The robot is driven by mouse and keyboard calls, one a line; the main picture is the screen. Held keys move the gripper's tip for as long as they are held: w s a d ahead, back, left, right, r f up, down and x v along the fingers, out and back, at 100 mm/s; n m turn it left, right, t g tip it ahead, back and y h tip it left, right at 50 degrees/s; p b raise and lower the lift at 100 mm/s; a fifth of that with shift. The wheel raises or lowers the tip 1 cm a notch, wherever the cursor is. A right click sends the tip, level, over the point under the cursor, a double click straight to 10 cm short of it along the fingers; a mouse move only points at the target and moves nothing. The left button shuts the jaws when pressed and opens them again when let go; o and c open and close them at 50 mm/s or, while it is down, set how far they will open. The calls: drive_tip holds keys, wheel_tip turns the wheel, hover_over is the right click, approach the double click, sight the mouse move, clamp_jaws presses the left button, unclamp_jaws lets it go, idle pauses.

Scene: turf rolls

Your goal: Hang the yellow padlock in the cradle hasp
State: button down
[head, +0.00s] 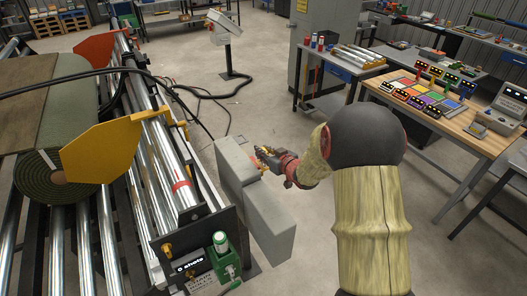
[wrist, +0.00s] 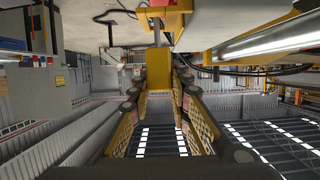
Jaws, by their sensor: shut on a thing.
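The yellow padlock (wrist: 158,72) is between the fingers of my gripper (wrist: 158,88) in the wrist view, with its shackle toward the top of the picture. My gripper is shut on its body. In the head view my gripper (head: 264,156) is just right of a grey box on the cradle's near end; the padlock is too small to make out there. The roller cradle (head: 183,188) stands at left. A yellow part (wrist: 172,20) shows beyond the shackle in the wrist view. I cannot tell whether it is the hasp or whether the shackle touches it.
The grey box (head: 262,205) stands close beside my gripper. A green unit (head: 224,262) and a small display (head: 188,266) are at the cradle's near end. A turf roll (head: 45,182) lies on the rollers. Workbenches (head: 440,110) stand at right; the floor between is open.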

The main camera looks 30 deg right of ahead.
drive_tip(key=shift+f+b, duration=1)
drive_tip(key=shift+f, duration=0.35)
drive_tip(key=c, duration=1.6)
unclamp_jaws()
drive_tip(key=shift+s, duration=0.15)
drive_tip(key=v, duration=1.1)
drive_tip(key=shift+s+d+r, duration=0.1)
drive_tip(key=shift+s+r, duration=0.05)
drive_tip(key=shift+s, duration=0.2)
